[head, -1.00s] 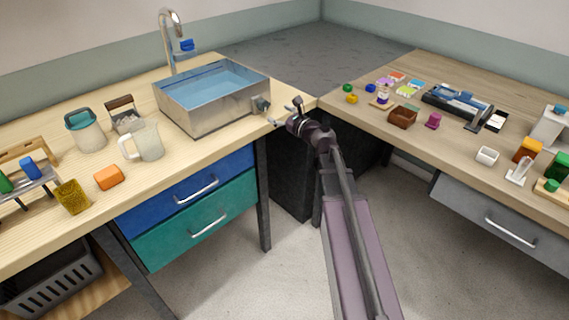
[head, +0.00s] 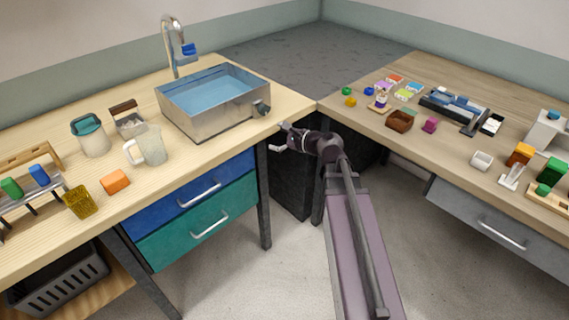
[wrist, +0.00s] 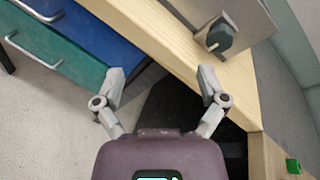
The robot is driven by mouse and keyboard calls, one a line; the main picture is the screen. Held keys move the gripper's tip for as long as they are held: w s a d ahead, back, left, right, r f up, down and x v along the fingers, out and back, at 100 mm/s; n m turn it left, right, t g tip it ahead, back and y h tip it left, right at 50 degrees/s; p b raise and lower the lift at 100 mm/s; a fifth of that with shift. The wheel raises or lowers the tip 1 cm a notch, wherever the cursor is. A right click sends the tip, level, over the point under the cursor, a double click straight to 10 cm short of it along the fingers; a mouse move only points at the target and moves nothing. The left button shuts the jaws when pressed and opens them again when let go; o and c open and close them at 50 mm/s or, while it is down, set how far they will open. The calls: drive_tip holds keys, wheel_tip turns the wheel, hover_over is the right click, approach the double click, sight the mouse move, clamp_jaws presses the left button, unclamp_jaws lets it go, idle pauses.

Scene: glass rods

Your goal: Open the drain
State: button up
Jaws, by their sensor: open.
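A metal basin (head: 205,124) filled with blue water stands on the left wooden counter. A dark drain knob (head: 262,109) sticks out of the basin's right-hand side, low near its corner. In the wrist view the same drain knob (wrist: 219,38) shows near the top, right of centre, on the metal wall. My gripper (head: 279,138) is at the counter's corner, below and right of the knob and apart from it. In the wrist view my gripper (wrist: 161,76) has its two fingers spread wide with nothing between them; the counter edge lies just beyond them.
A chrome faucet (head: 172,45) with a blue handle stands behind the basin. A clear pitcher (head: 151,145) and a teal-lidded jar (head: 92,137) stand left of it. Blue and teal drawers (head: 197,222) are under the counter. The right counter (head: 440,150) holds many small items.

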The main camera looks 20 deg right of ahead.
drive_tip(key=s+a+n+g+h+p, duration=0.1)
drive_tip(key=s+n+g+h+p, duration=0.7)
drive_tip(key=s+n+p, duration=0.5)
drive_tip(key=shift+s+a+r+n+g+p, duration=0.4)
drive_tip(key=shift+s+n+g, duration=0.9)
drive_tip(key=shift+n, duration=1.6)
drive_tip(key=shift+s+d+r+n+g+h+p, duration=0.4)
drive_tip(key=shift+s+d+r+n+h+p, duration=0.3)
drive_tip(key=shift+s+n+h+p, duration=0.15)
